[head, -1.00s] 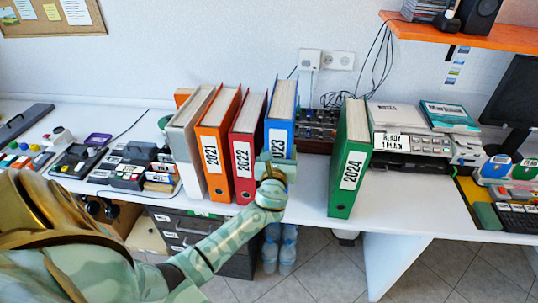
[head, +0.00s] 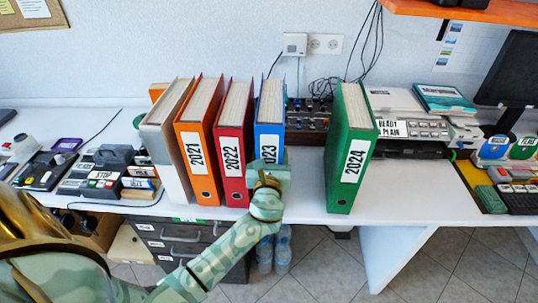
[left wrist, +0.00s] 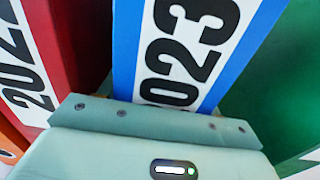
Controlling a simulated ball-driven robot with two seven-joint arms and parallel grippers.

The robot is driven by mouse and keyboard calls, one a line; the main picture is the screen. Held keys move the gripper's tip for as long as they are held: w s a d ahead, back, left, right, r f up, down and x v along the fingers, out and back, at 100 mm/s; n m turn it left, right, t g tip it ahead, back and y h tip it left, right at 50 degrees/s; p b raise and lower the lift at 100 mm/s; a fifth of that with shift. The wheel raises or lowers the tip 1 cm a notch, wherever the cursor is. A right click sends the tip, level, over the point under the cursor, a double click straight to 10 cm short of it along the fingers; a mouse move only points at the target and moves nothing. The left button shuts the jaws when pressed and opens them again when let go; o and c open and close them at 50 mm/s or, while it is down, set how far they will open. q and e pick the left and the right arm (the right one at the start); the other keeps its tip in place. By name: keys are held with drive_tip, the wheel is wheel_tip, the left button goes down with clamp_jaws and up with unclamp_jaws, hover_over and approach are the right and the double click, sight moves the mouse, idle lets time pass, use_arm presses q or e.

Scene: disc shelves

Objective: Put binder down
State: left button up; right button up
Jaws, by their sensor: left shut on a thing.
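The blue binder labelled 2023 (head: 270,103) stands upright on the white desk, just right of the red 2022 binder (head: 233,140). A gap separates it from the green 2024 binder (head: 351,147) on the right. My left gripper (head: 268,178) is at the lower front of the blue binder's spine and is shut on it, covering the spine's lower part. In the left wrist view the blue binder's spine (left wrist: 125,50) rises behind the gripper (left wrist: 155,120); the fingertips are hidden there. My right gripper is not in view.
An orange 2021 binder (head: 197,140) and a grey binder (head: 165,135) stand further left. A dark device with knobs (head: 310,118) sits behind the gap. A printer (head: 410,130) is right of the green binder. Bare desk (head: 303,185) shows between blue and green.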

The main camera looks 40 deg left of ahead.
use_arm(q)
drive_tip(key=o, duration=1.3)
drive_tip(key=shift+a+f, duration=0.1)
drive_tip(key=shift+a, duration=0.1)
drive_tip(key=shift+d, duration=0.1)
drive_tip(key=p+v, duration=0.1)
drive_tip(key=v, duration=1.1)
drive_tip(key=s+d+f+n+g+h, duration=0.1)
drive_tip(key=s+f+n+g+h, duration=0.2)
drive_tip(key=f, duration=0.7)
drive_tip(key=s+d+f+n+g+h, duration=0.1)
drive_tip(key=s+f+n+g, duration=0.15)
drive_tip(key=s+f, duration=0.55)
drive_tip(key=s+d+f+n+g+h, duration=0.1)
drive_tip(key=s+f+n+g+h, duration=0.15)
drive_tip(key=f, duration=0.85)
drive_tip(key=s+f+n+g+h, duration=0.1)
drive_tip(key=s+f+n, duration=0.4)
drive_tip(key=s, duration=0.5)
drive_tip(key=s+f+n+g, duration=0.3)
drive_tip(key=s+n, duration=0.4)
drive_tip(key=s, duration=0.3)
drive_tip(key=s+a+f+n+g+h, duration=0.1)
drive_tip(key=s+f+n+g, duration=0.2)
drive_tip(key=s+f+n, duration=0.3)
drive_tip(key=shift+s+f+h, duration=0.15)
drive_tip(key=shift+s+h, duration=0.05)
drive_tip(key=shift+s, duration=1)
drive_tip(key=shift+s+f+h, duration=0.15)
drive_tip(key=shift+s, duration=1.05)
